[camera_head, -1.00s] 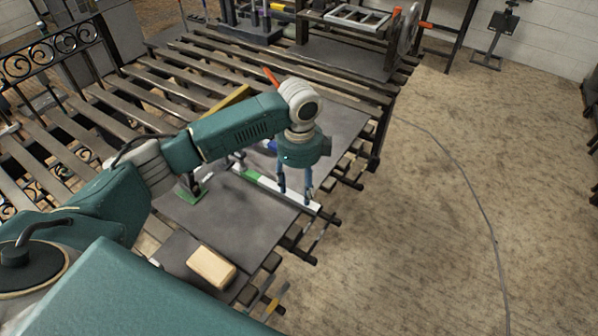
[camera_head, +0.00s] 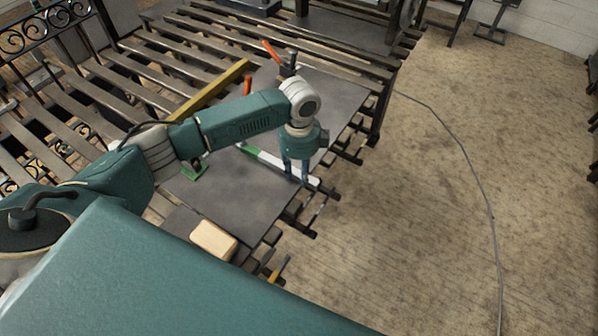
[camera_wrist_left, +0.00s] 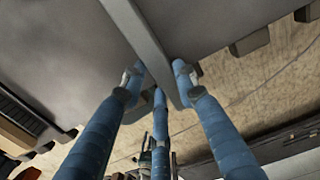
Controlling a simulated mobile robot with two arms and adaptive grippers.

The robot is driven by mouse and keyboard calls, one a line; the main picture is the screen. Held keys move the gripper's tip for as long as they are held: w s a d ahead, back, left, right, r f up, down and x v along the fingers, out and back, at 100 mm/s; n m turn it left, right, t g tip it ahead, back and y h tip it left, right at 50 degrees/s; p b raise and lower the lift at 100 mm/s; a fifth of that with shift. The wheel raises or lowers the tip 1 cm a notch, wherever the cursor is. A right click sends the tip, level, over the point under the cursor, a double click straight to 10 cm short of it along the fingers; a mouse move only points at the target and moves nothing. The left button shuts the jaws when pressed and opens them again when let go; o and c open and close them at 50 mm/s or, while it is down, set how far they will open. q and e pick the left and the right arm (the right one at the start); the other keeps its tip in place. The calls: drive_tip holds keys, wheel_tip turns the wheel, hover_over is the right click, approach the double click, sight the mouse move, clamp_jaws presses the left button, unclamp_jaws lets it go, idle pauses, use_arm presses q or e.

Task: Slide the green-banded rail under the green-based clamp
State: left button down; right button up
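The rail (camera_head: 270,160) is a pale bar with a green band near its far left end, lying diagonally on a dark grey plate (camera_head: 240,190). My left gripper (camera_head: 296,174) points down near its right end. In the left wrist view its blue fingers (camera_wrist_left: 160,75) stand on both sides of the grey rail (camera_wrist_left: 145,35) and appear to touch it. The green-based clamp (camera_head: 194,172) stands on the plate left of the rail; my forearm hides its upper part. The rail's green end is apart from that base. My right gripper is not in view.
Another clamp (camera_head: 288,66) with an orange handle stands at the plate's back, and a red handle (camera_head: 247,86) rises behind my forearm. A wooden block (camera_head: 213,240) lies at the front. A yellow bar (camera_head: 210,92) lies on the slatted table. Open floor is at right.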

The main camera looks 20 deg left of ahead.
sight(271, 218)
use_arm(q)
drive_tip(key=shift+s, duration=0.1)
drive_tip(key=shift+s+a+p, duration=0.25)
drive_tip(key=shift+s+p, duration=0.8)
drive_tip(key=shift+p, duration=0.2)
drive_tip(key=shift+s+a+p, duration=0.15)
drive_tip(key=shift+s+p, duration=0.85)
drive_tip(key=shift+s, duration=0.15)
drive_tip(key=shift+s+a+p, duration=0.15)
drive_tip(key=shift+s+p, duration=0.6)
drive_tip(key=shift+s, duration=0.2)
drive_tip(key=shift+s+a+p, duration=0.1)
drive_tip(key=shift+s+p, duration=0.65)
drive_tip(key=shift+s, duration=0.15)
drive_tip(key=shift+s+a, duration=0.15)
drive_tip(key=shift+s, duration=0.9)
drive_tip(key=shift+s+a, duration=0.15)
drive_tip(key=shift+s, duration=1.55)
drive_tip(key=c, duration=1.3)
unclamp_jaws()
drive_tip(key=shift+o, duration=0.2)
